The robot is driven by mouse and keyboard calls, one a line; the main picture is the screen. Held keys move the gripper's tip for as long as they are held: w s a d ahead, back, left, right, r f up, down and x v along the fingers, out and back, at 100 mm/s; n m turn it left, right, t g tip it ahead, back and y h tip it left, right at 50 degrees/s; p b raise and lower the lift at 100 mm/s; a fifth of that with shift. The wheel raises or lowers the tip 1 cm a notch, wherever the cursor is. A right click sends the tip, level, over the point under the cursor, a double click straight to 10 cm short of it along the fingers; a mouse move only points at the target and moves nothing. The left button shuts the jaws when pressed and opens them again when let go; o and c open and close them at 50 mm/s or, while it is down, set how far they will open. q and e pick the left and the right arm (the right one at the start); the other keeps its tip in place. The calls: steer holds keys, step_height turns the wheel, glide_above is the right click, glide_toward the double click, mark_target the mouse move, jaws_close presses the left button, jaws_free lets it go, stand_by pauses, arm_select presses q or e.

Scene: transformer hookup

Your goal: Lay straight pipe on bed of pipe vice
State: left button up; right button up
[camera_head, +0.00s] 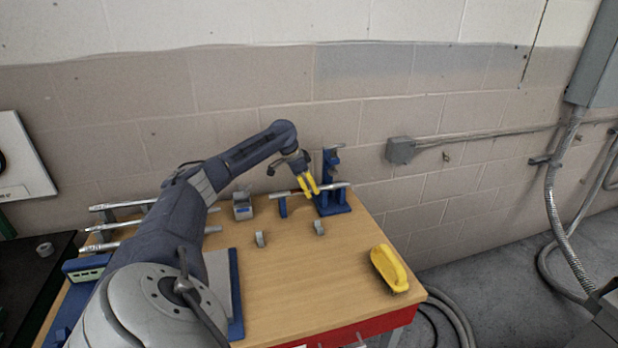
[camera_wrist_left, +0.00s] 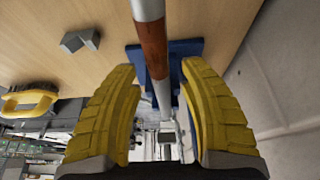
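The straight pipe (camera_head: 277,194), silver with a reddish-brown band, runs level across the blue pipe vice (camera_head: 333,207) and over a small blue stand (camera_head: 283,208). Whether it touches the vice bed is hidden. My left gripper (camera_head: 308,185), with yellow fingers, is at the pipe just left of the vice. In the left wrist view the pipe (camera_wrist_left: 153,45) runs between the spread fingers (camera_wrist_left: 163,110), with a gap on each side, and the vice's blue base (camera_wrist_left: 187,50) is behind it. My left gripper is open. My right gripper is not in view.
More pipes (camera_head: 125,205) lie on a rack at the table's left, partly behind my left arm. A grey block (camera_head: 242,207) and two small grey fittings (camera_head: 319,228) stand nearby. A yellow-handled brush (camera_head: 389,268) lies at the right edge. The table's front middle is clear.

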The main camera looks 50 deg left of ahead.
arm_select(q)
steer(key=v, duration=1.2)
steer(key=shift+w, duration=0.1)
stand_by(0.4)
